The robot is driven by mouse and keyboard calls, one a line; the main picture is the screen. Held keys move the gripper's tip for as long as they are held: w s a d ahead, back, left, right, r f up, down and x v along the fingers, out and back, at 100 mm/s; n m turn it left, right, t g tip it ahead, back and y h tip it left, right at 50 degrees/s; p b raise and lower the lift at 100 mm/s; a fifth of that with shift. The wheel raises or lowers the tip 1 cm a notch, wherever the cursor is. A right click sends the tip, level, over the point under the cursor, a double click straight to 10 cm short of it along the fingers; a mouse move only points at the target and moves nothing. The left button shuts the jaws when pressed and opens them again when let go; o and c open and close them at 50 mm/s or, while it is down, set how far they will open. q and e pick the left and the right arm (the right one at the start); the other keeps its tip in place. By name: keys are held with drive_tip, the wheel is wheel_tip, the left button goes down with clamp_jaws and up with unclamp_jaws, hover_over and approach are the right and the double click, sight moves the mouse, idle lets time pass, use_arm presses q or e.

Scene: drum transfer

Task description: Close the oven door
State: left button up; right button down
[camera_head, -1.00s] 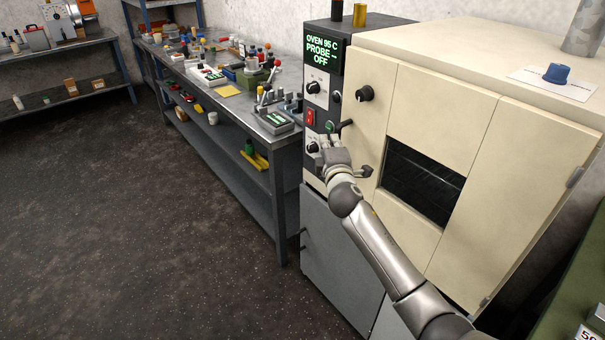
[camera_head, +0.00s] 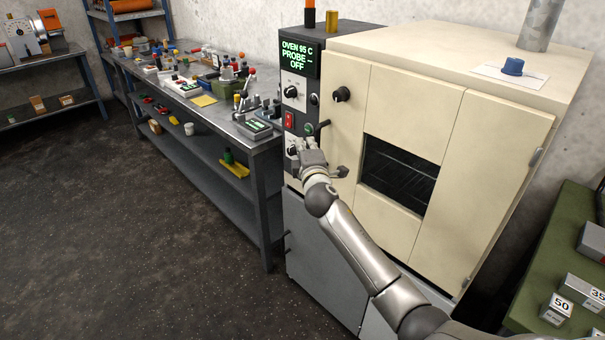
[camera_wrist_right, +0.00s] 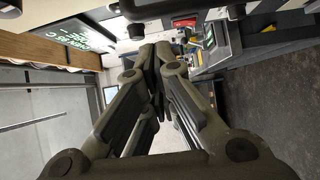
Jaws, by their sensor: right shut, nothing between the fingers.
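The oven (camera_head: 350,40) is a cream cabinet with a dark control column at its left. Its cream door (camera_head: 480,160) has a dark window (camera_head: 398,175) and looks flush or nearly flush with the front; I cannot tell whether it is latched. Dark handle parts (camera_head: 342,172) show at the door's left edge, partly hidden by my right gripper. My right gripper (camera_head: 308,146) is shut and empty in front of that edge, by the lower controls; I cannot tell whether it touches. Its closed fingers (camera_wrist_right: 155,55) fill the middle of the right wrist view. My left gripper is out of view.
A grey workbench (camera_head: 262,145) crowded with small items stands left of the oven. A green surface with metal weights (camera_head: 555,309) is at the lower right. A blue knob-like object (camera_head: 513,66) sits on the oven top. The dark floor (camera_head: 130,240) at left is clear.

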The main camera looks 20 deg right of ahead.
drive_tip(key=shift+b+v, duration=0.6)
drive_tip(key=shift+v, duration=4.6)
drive_tip(key=s+f+m+g+y, duration=0.25)
drive_tip(key=f+g, duration=0.25)
drive_tip(key=f, duration=2)
drive_tip(key=s+a+f+m+g, duration=0.1)
drive_tip(key=s+f+g, duration=0.1)
drive_tip(key=s+f, duration=0.45)
drive_tip(key=s+a+f+m+g, duration=0.1)
drive_tip(key=s+f, duration=0.2)
drive_tip(key=f, duration=0.7)
drive_tip(key=s+a+f+m+g+y, duration=0.1)
drive_tip(key=s+f+m+g, duration=0.3)
drive_tip(key=s+f, duration=1.45)
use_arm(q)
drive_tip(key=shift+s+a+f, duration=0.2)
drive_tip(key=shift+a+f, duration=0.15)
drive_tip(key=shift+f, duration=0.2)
use_arm(e)
drive_tip(key=s+a+f+m+g, duration=0.1)
drive_tip(key=s+f+m+g, duration=0.1)
drive_tip(key=s, duration=1.1)
drive_tip(key=s+a+f+m+g+y, duration=0.1)
drive_tip(key=s+f, duration=0.3)
drive_tip(key=s, duration=0.9)
drive_tip(key=shift+s+a+f+m+g, duration=0.15)
drive_tip(key=shift+a+m+g, duration=0.2)
drive_tip(key=shift+m+g, duration=0.3)
